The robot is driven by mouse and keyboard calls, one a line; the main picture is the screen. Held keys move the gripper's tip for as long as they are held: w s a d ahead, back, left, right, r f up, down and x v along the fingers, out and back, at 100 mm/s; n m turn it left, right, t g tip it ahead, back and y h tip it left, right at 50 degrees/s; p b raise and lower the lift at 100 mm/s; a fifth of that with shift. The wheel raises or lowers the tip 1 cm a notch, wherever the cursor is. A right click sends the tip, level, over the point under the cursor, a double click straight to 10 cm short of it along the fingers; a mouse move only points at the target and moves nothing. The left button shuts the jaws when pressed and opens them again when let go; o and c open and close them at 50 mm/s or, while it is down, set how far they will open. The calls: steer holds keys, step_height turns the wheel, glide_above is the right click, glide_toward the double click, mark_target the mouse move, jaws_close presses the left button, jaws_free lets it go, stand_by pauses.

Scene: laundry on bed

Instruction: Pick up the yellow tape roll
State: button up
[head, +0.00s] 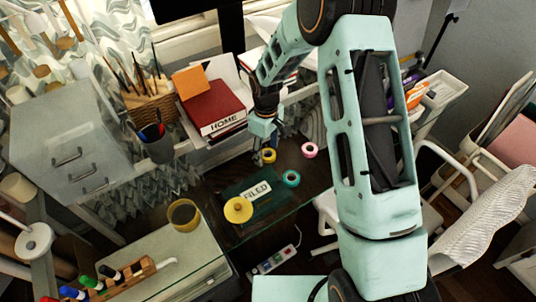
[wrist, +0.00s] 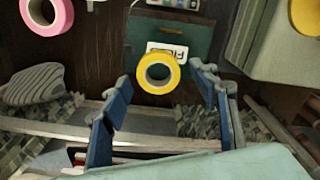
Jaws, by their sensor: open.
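A small yellow tape roll (head: 269,156) lies on the dark glass desk top in the head view, just below my gripper (head: 265,137). In the wrist view a yellow tape roll (wrist: 143,75) appears between the tips of my open gripper (wrist: 163,78), its hole facing the camera. No finger clearly touches it.
A pink roll (head: 309,150) and a teal roll (head: 291,178) lie to the right. Red books (head: 215,108), a pen cup (head: 157,145) and a drawer unit (head: 65,140) stand left.

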steer(key=c, duration=1)
steer(key=shift+r, duration=0.15)
